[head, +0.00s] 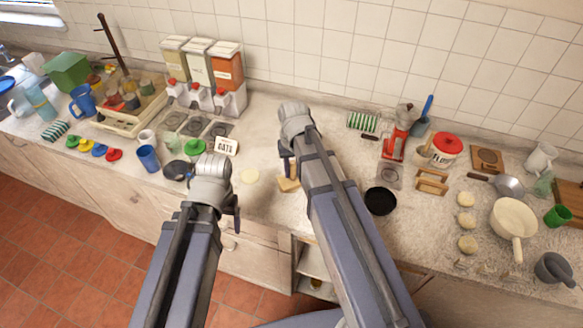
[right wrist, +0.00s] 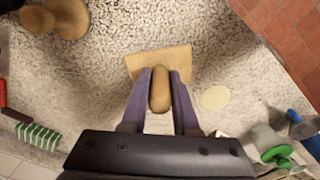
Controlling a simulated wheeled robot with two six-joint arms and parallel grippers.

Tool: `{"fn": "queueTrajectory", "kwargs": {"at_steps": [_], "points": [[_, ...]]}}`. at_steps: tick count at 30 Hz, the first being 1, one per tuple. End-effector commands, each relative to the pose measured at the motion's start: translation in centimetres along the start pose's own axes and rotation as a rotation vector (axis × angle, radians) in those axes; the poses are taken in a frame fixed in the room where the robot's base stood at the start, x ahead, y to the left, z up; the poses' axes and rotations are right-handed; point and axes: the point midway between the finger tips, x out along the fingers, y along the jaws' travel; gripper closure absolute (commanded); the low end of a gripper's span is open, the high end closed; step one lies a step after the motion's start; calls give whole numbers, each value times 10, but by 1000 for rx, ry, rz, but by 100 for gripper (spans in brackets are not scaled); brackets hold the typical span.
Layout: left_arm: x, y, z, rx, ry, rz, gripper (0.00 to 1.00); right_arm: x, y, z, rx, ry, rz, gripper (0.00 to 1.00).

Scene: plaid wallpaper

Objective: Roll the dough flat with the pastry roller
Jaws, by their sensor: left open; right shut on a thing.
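The dough (head: 250,176) is a pale, thin, round disc on the counter; it also shows in the right wrist view (right wrist: 214,97), right of my right gripper. My right gripper (head: 287,165) is shut on the tan wooden handle of the pastry roller, which lies between its fingers in the right wrist view (right wrist: 160,92). A wide tan piece (right wrist: 158,62), seemingly the roller's barrel, shows beyond the fingertips, beside the dough and apart from it in the picture. Its contact with the counter cannot be told. My left gripper (head: 236,215) is open and empty, near the counter's front edge.
A white OATS label (head: 226,146) stands behind the dough, with dispensers (head: 203,75) farther back. A blue cup (head: 149,158) and a dark pan (head: 178,170) are to the left. A black bowl (head: 380,201) and several round pale pieces (head: 466,222) are to the right.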

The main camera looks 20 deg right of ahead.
Motion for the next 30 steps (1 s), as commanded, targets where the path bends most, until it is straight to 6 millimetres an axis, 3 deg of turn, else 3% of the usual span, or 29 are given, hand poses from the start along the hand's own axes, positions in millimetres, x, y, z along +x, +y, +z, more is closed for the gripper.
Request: {"fn": "queueTrajectory", "kwargs": {"at_steps": [4,11,30], "points": [[1,0,0,0,0,0,21,1,2,11,0,-1,-3,100],[1,0,0,0,0,0,21,1,3,13,-1,-1,-2,100],[4,0,0,0,0,0,21,4,-3,-10,-1,0,-1,100]]}}
